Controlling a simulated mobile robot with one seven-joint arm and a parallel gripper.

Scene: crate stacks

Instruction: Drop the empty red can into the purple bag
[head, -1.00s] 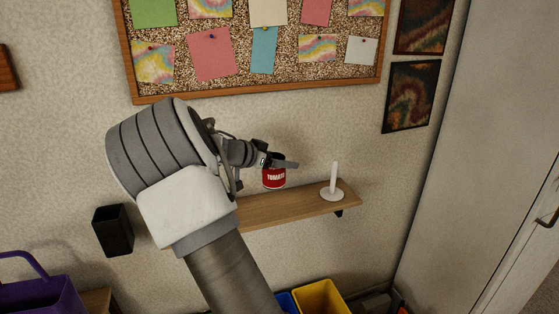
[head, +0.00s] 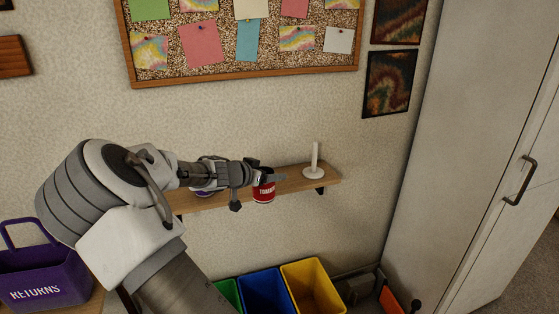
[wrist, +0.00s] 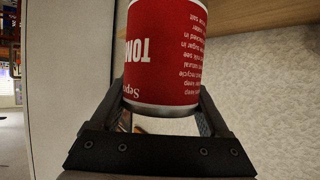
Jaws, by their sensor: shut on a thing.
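The red can (head: 264,192), labelled "TOMATO", is held in my gripper (head: 266,178) in front of the wooden shelf. In the wrist view the can (wrist: 165,50) sits between the two fingers of my gripper (wrist: 165,100), its label upside down. My gripper is shut on it. The purple bag (head: 45,276), marked "RETURNS", stands at the lower left with its handle up. My arm stands between the bag and the can in the head view and hides part of the bag's right side.
The wooden shelf (head: 295,184) carries a white stand with an upright rod (head: 314,164) and a partly hidden purple-and-white item (head: 202,193). Green (head: 228,292), blue (head: 265,292) and yellow bins (head: 313,287) stand below. A tall cabinet (head: 470,150) is at right.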

